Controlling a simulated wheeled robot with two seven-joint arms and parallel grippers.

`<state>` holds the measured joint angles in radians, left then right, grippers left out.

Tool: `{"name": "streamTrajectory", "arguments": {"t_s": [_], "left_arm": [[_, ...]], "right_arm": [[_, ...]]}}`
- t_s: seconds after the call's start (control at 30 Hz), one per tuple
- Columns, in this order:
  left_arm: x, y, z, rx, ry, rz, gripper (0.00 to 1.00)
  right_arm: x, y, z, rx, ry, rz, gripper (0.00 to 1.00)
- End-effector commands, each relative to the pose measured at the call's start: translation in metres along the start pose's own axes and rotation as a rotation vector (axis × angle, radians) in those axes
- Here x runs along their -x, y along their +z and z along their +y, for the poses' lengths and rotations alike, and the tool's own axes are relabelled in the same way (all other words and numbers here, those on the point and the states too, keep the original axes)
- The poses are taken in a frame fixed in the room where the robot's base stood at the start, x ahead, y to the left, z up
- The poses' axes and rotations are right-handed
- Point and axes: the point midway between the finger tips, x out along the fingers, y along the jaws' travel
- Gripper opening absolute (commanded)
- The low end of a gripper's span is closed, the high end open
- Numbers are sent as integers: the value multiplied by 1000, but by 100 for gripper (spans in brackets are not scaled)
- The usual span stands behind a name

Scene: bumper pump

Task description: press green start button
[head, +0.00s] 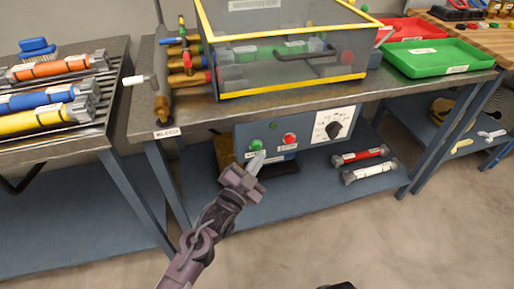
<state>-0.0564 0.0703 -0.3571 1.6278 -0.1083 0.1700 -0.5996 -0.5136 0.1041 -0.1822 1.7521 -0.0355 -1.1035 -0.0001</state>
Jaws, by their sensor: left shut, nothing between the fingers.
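The green start button (256,145) is on the front of a blue-grey control panel (310,140) below the tabletop. A red button (290,138) and a black rotary knob (334,130) are to its right on the same panel. My left gripper (257,162) is shut and empty, with its tips just below the green button in the picture. Whether the tips touch the panel cannot be told. My right gripper is not clearly in view; only a small dark shape shows at the bottom edge.
A clear case with yellow edges (228,95) stands on the metal table above the panel. Red and white cylinders (360,156) lie on the lower shelf to the right. Green (437,57) and red (410,30) trays sit at the table's right. The floor in front is clear.

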Motion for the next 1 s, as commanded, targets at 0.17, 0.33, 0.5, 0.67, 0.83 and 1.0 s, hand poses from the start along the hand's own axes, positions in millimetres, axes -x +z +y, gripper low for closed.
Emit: {"name": "streamTrajectory", "arguments": {"t_s": [0.17, 0.33, 0.5, 0.67, 0.83, 1.0], "left_arm": [[0, 0, 0, 0, 0, 0, 0], [0, 0, 0, 0, 0, 0, 0], [0, 0, 0, 0, 0, 0, 0], [0, 0, 0, 0, 0, 0, 0], [-4, 3, -3, 0, 0, 0, 0], [-6, 4, -4, 0, 0, 0, 0]], "right_arm": [[0, 0, 0, 0, 0, 0, 37], [0, 0, 0, 0, 0, 0, 37], [0, 0, 0, 0, 0, -1, 37], [0, 0, 0, 0, 0, -1, 37], [0, 0, 0, 0, 0, -1, 37], [0, 0, 0, 0, 0, -1, 37]]}}
